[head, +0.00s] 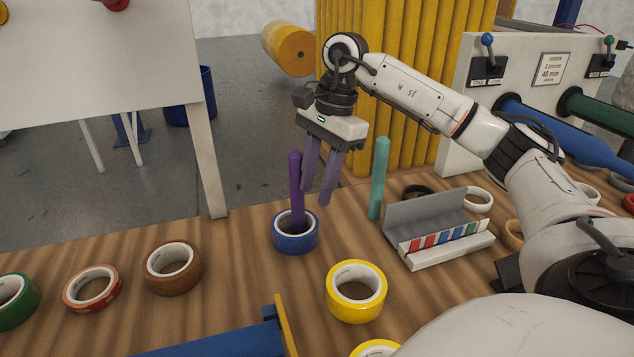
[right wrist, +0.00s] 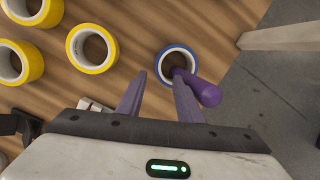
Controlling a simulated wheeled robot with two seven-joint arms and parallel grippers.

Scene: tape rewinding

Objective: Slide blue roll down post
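The blue roll (head: 296,240) lies flat on the wooden table around the foot of the purple post (head: 297,185). The post stands upright and rises well above the roll. My right gripper (head: 316,195) points down just right of the post in the head view, above the roll and apart from it. Its two purple fingers are spread with nothing between them. In the right wrist view the fingers (right wrist: 160,80) are below the blue roll (right wrist: 163,66), and the purple post (right wrist: 205,92) is beside the right-hand finger, outside the gap. My left gripper is not in view.
A teal post (head: 379,178) stands to the right, near a grey holder (head: 425,215) with coloured strips. A yellow roll (head: 356,291), brown roll (head: 172,268), red-orange roll (head: 92,290) and green roll (head: 17,300) lie on the table (head: 225,300). A blue bar (head: 215,340) is at the front.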

